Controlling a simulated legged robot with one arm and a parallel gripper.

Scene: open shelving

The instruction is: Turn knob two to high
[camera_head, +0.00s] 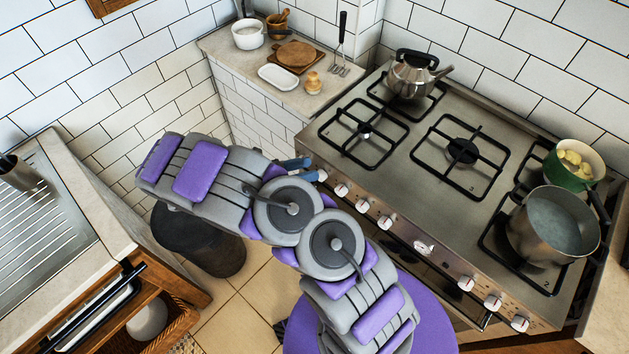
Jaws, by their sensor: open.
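A row of white knobs runs along the front edge of the steel stove (410,175). The knob at the left end (322,175) is beside my gripper's fingertips. The second knob from the left (341,190) is a little further right along the panel, apart from the fingers. More knobs follow, with a round dial (423,247) between the two groups. My gripper (312,168) is open at the stove's front left corner, its blue-grey fingers pointing right. My arm hides the gripper's base. Knob markings are too small to read.
A steel kettle (411,76) stands on the back left burner. A steel pot of water (553,226) and a green pot (575,165) are at the right. A counter (230,46) with dishes is behind; a dark bin (198,240) stands below my arm.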

